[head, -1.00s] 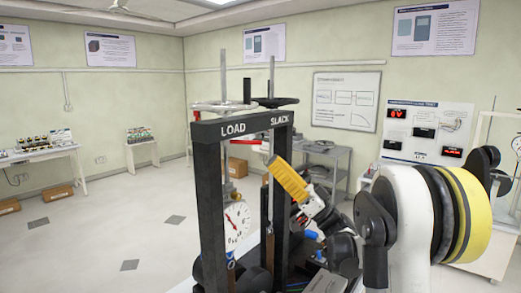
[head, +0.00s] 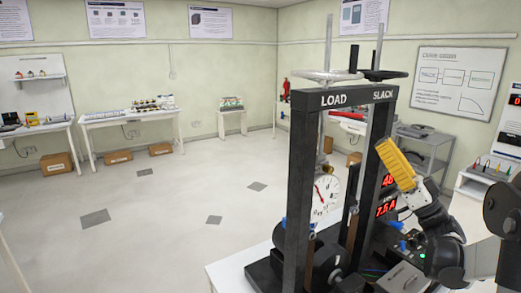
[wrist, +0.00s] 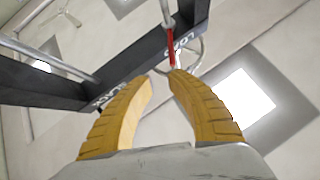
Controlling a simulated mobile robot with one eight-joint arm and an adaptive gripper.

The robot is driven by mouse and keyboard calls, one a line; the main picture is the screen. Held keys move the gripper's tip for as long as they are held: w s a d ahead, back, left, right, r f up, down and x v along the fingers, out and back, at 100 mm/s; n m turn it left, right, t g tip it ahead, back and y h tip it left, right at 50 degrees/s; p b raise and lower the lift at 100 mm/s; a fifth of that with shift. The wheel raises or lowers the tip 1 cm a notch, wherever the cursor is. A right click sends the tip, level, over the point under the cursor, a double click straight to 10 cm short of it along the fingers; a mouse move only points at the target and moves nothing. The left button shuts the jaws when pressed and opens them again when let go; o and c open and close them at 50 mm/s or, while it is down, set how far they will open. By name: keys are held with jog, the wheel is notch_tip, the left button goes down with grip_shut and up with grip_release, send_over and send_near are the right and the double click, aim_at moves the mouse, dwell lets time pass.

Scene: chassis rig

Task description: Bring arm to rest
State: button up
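My gripper (head: 386,146) points up and to the left beside the right post of the black frame (head: 360,98) marked LOAD and SLACK. Its two yellow fingers also fill the lower middle of the wrist view (wrist: 161,76). Their tips are a small gap apart with nothing between them, and they appear clear of the frame. My arm is bent behind the gripper at the lower right of the head view.
The frame carries two handwheels (head: 326,75) and a round dial (head: 325,195). A red lever (wrist: 171,48) shows beyond my fingertips in the wrist view. A grey trolley (head: 425,150) stands behind. The floor at left is open.

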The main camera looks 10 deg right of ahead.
notch_tip(320, 180, down, 6)
jog(key=w+a+f+m+t+h+b, duration=0.15)
jog(key=m+h+b, duration=0.55)
jog(key=m+h, duration=1.15)
jog(key=s+a+f+n+g+b, duration=0.1)
jog(key=s+a+f+n+g, duration=0.2)
jog(key=s+f, duration=0.5)
jog(key=s+a+f+n+g+b, duration=0.2)
jog(key=s+a+f+n+g, duration=0.2)
jog(key=f, duration=0.9)
jog(key=s+a+f+n+g+b, duration=0.2)
jog(key=s+a+f+n+g, duration=0.2)
jog(key=s+f, duration=0.7)
jog(key=s+a+g+h, duration=0.1)
jog(key=a+g, duration=0.1)
jog(key=a, duration=0.2)
jog(key=shift+s+a+g, duration=0.15)
jog(key=shift+a+g, duration=0.2)
